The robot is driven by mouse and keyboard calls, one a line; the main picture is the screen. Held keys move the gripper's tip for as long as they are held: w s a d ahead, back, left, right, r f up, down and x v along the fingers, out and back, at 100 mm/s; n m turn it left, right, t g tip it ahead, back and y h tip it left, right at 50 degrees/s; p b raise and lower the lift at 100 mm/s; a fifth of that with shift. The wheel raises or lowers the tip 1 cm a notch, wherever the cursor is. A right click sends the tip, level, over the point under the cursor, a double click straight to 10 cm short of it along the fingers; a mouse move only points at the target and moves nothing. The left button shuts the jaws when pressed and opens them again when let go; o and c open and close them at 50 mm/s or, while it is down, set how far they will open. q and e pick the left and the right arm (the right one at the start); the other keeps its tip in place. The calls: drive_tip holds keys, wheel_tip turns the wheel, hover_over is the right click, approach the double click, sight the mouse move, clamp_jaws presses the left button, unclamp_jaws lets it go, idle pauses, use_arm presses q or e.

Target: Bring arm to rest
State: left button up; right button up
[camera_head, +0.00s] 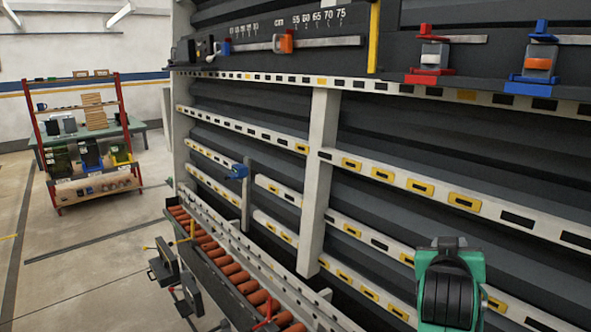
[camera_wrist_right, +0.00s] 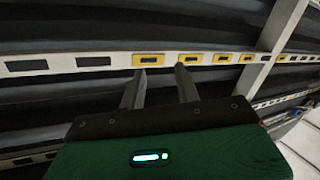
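My right gripper (camera_wrist_right: 161,72) shows in the right wrist view. Its two grey fingers stand apart with nothing between them, so it is open and empty. The fingers point at a white slotted rail (camera_wrist_right: 95,62) with yellow-framed slots. I cannot tell whether the tips touch it. In the head view, the green and black end of my right arm (camera_head: 449,287) is at the lower right, in front of the washer's rails. Its fingers are hidden there. My left gripper and arm are not in view.
The washer's dark slatted panel (camera_head: 400,128) fills the right side, with a pale upright post (camera_head: 318,185). Red (camera_head: 430,60) and blue (camera_head: 536,65) clamps sit on top. Orange rollers (camera_head: 222,256) run along the lower front.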

drive_tip(key=s+a+f+n+g+y, duration=0.1)
drive_tip(key=s+f+n+g+y, duration=0.3)
drive_tip(key=f, duration=1)
drive_tip(key=s+a+f+g+y, duration=0.2)
drive_tip(key=s+a+f+g, duration=0.1)
drive_tip(key=s+f, duration=1)
drive_tip(key=s+a+f+g+y, duration=0.2)
drive_tip(key=s+a+f+g, duration=0.15)
drive_tip(key=s+f, duration=1)
wheel_tip(320, 180, down, 29)
drive_tip(key=s+n+g+b, duration=0.1)
drive_tip(key=s+g+b, duration=0.1)
drive_tip(key=s, duration=0.1)
drive_tip(key=s+d+f, duration=0.1)
drive_tip(key=s+f, duration=0.8)
drive_tip(key=f, duration=0.1)
drive_tip(key=s+d+f+b, duration=0.1)
drive_tip(key=s+d+f, duration=0.1)
drive_tip(key=s+f, duration=0.8)
drive_tip(key=shift+d+f+g, duration=0.25)
drive_tip(key=shift+f+g, duration=0.05)
drive_tip(key=shift+g, duration=0.05)
